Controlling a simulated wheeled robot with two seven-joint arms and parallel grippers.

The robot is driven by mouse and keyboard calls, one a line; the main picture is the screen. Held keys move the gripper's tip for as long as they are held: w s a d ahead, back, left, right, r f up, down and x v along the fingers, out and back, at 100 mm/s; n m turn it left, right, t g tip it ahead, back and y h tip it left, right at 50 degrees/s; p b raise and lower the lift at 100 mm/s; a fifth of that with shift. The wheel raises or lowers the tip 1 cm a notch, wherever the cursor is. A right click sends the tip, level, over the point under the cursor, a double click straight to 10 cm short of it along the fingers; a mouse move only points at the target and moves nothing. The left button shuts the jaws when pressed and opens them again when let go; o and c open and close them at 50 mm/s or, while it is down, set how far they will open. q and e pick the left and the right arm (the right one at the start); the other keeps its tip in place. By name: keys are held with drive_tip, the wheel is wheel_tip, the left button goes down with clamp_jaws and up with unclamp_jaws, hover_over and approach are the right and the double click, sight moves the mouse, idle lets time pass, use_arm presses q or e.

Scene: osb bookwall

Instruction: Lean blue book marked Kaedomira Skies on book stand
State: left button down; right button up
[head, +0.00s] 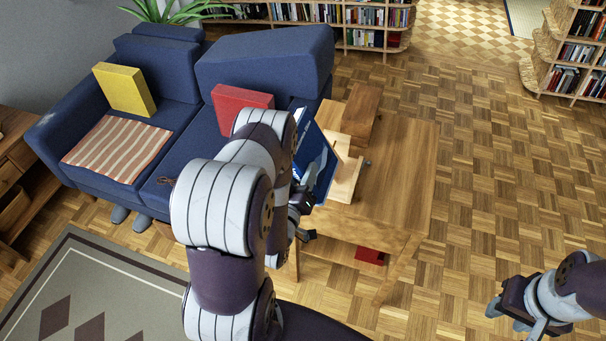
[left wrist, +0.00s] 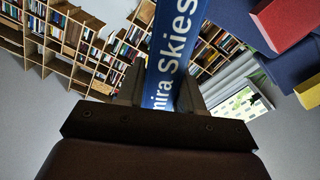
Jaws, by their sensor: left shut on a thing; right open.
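The blue book (head: 316,157) is upright and tilted beside the light wooden book stand (head: 345,178), which is on the wooden table (head: 408,165). In the left wrist view the book's spine (left wrist: 172,55) reads "mira Skies"; the rest of the title is hidden. My left gripper (head: 304,203) is shut on the book, with a finger on each side of the spine in the left wrist view (left wrist: 160,92). My arm hides part of the book. I cannot tell whether the book touches the stand. My right gripper (head: 508,312) is open and empty, low at the right.
A wooden box-like block (head: 361,112) is at the table's back left. A red object (head: 370,256) is under the tabletop. The blue sofa (head: 265,62) with yellow (head: 124,89) and red (head: 232,104) cushions stands left of the table. The tabletop's right side is clear.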

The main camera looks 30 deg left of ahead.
use_arm(q)
drive_tip(key=shift+s, duration=0.25)
drive_tip(key=w+f+b, duration=0.1)
drive_tip(key=w, duration=0.1)
drive_tip(key=w+f+b, duration=0.3)
drive_tip(key=w+b, duration=0.1)
drive_tip(key=shift+w+a+f, duration=0.15)
drive_tip(key=shift+w, duration=0.05)
drive_tip(key=shift+w+f+b, duration=0.35)
drive_tip(key=shift+w+b, duration=0.15)
drive_tip(key=shift+w, duration=0.4)
drive_tip(key=shift+s+a+f+n, duration=0.1)
drive_tip(key=shift+a+n, duration=0.2)
drive_tip(key=shift+f, duration=0.1)
idle(0.6)
drive_tip(key=shift+d+f+b, duration=0.25)
drive_tip(key=shift+f+b, duration=0.05)
drive_tip(key=shift+b, duration=0.2)
drive_tip(key=shift+w+d+f+b, duration=0.15)
drive_tip(key=shift+d+f+b, duration=0.35)
drive_tip(key=shift+f+b, duration=0.3)
drive_tip(key=shift+w+d+f+b, duration=0.15)
drive_tip(key=shift+d+f+b, duration=0.35)
drive_tip(key=shift+f+b, duration=0.3)
idle(1.4)
